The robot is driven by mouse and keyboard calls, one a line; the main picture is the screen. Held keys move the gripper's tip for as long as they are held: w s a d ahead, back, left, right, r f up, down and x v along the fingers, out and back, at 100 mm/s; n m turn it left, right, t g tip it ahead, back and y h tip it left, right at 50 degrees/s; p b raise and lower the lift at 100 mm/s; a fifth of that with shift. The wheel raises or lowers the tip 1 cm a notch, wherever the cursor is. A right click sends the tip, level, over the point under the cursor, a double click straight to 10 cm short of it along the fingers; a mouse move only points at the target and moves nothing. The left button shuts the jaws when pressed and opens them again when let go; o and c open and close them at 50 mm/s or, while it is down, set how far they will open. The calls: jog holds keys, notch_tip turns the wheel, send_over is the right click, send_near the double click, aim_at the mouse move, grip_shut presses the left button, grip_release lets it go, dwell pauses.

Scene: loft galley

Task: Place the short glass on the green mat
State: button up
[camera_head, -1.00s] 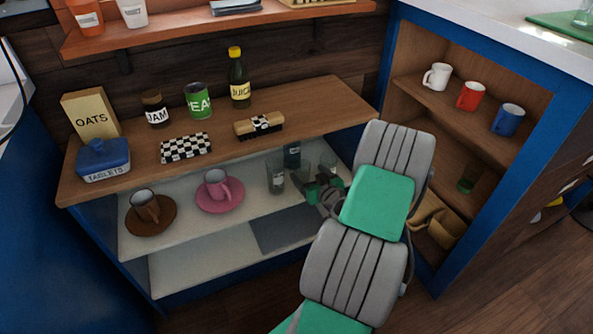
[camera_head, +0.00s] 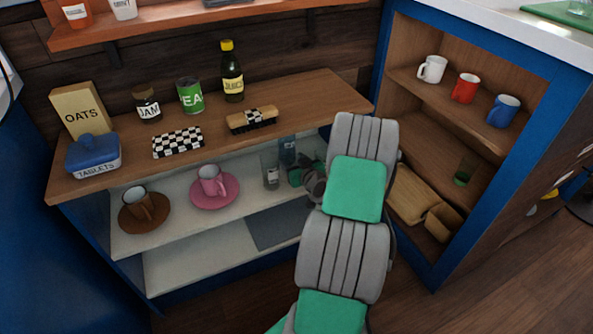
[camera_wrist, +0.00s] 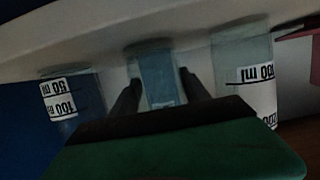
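The green mat (camera_head: 540,12) lies on the white counter at top right, with a clear glass (camera_head: 579,8) on it. Several glasses stand on the white upper shelf of the low unit: a labelled glass (camera_head: 270,172) at front and a bluish glass (camera_head: 288,150) behind it. My gripper (camera_head: 308,175) reaches in beside them, partly hidden by my arm. In the wrist view my fingers (camera_wrist: 159,80) are apart, with the bluish glass (camera_wrist: 157,72) seen between them; contact is not clear. Marked glasses stand left (camera_wrist: 70,100) and right (camera_wrist: 245,75). Which one is the short glass is unclear.
A pink cup (camera_head: 212,182) and a brown cup (camera_head: 140,203) on saucers stand left on the same shelf. The wooden top (camera_head: 310,100) overhangs it. The right cabinet holds mugs (camera_head: 465,88) and a glass with something green (camera_head: 463,172).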

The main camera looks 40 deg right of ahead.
grip_shut()
dwell(0.3)
